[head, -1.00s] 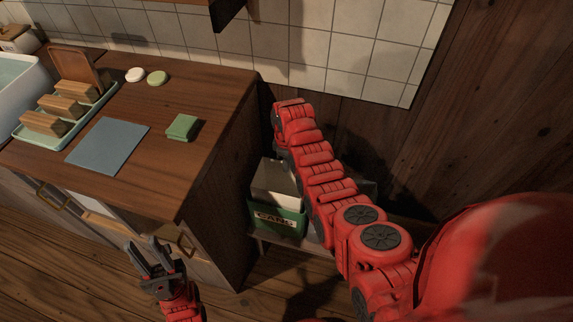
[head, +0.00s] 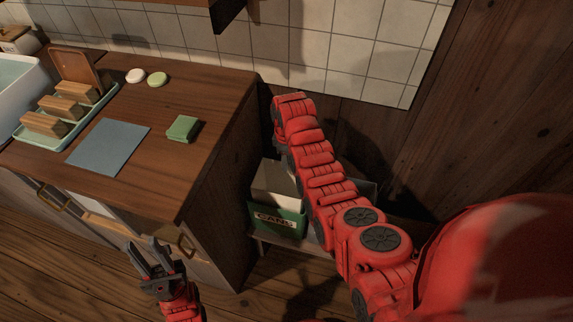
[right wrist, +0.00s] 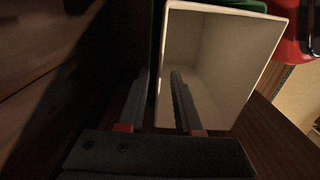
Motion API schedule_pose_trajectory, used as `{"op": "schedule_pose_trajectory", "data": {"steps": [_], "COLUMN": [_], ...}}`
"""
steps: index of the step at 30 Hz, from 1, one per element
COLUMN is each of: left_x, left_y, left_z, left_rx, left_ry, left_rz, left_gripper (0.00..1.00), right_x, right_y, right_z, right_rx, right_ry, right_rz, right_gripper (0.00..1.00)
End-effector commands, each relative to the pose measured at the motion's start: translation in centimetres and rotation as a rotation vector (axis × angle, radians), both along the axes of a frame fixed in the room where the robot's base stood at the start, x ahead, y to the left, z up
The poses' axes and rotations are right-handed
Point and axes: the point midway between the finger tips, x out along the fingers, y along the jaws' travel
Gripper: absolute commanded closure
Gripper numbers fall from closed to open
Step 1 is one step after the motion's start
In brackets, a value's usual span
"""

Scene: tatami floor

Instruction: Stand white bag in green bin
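The green bin (head: 288,224), labelled CANS, stands on a low shelf right of the counter. The white bag (head: 272,180) is in it, its upper part above the rim; its base is hidden. In the right wrist view the open-topped bag (right wrist: 212,60) shows its empty inside, with a strip of green bin (right wrist: 235,4) beyond. My right gripper (right wrist: 160,85) is open, one finger outside the bag's wall and one over its opening; my right arm hides it in the head view. My left gripper (head: 146,248) is open and empty in front of the counter.
The counter (head: 215,100) holds a blue mat (head: 108,147), a green sponge-like block (head: 183,129) and a rack of wooden blocks (head: 62,112). A grey container (head: 365,189) is partly hidden behind my right arm. A wooden wall stands close on the right.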

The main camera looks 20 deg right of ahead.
Motion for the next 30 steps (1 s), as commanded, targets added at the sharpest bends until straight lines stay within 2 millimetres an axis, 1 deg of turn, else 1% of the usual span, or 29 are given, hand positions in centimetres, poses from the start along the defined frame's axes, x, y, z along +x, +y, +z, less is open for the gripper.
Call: {"op": "schedule_pose_trajectory", "data": {"steps": [3, 6, 8, 9, 10, 12, 17, 30], "left_x": [0.0, 0.0, 0.0, 0.0, 0.0, 0.0, 0.0, 0.0], "left_y": [0.0, 0.0, 0.0, 0.0, 0.0, 0.0, 0.0, 0.0], "left_z": [0.2, 0.2, 0.2, 1.0, 1.8, 2.4, 2.9, 2.8], "left_rx": [0.0, 0.0, 0.0, 0.0, 0.0, 0.0, 0.0, 0.0], "left_ry": [0.0, 0.0, 0.0, 0.0, 0.001, 0.0, 0.0, 0.0], "left_rz": [0.0, 0.0, 0.0, 0.0, 0.0, 0.0, 0.0, 0.0], "left_gripper": [0.66, 0.66, 0.66, 0.66, 0.66, 0.66, 0.66, 0.66], "right_x": [0.2, 0.2, 0.2, 0.1, 0.0, 0.0, 0.0, 0.0], "right_y": [0.0, 0.0, 0.0, 0.0, 0.0, 0.0, 0.0, 0.0], "right_z": [2.9, 5.4, 6.6, 7.8, 8.4, 9.1, 9.7, 9.6], "right_rx": [0.0, -0.001, -0.001, -0.001, 0.0, 0.0, 0.0, 0.0], "right_ry": [-0.006, -0.008, -0.008, -0.004, -0.002, -0.001, 0.0, -0.001], "right_rz": [0.0, 0.0, 0.0, 0.0, 0.0, 0.0, 0.0, 0.0], "right_gripper": [0.67, 0.67, 0.67, 0.67, 0.67, 0.67, 0.67, 0.67]}}
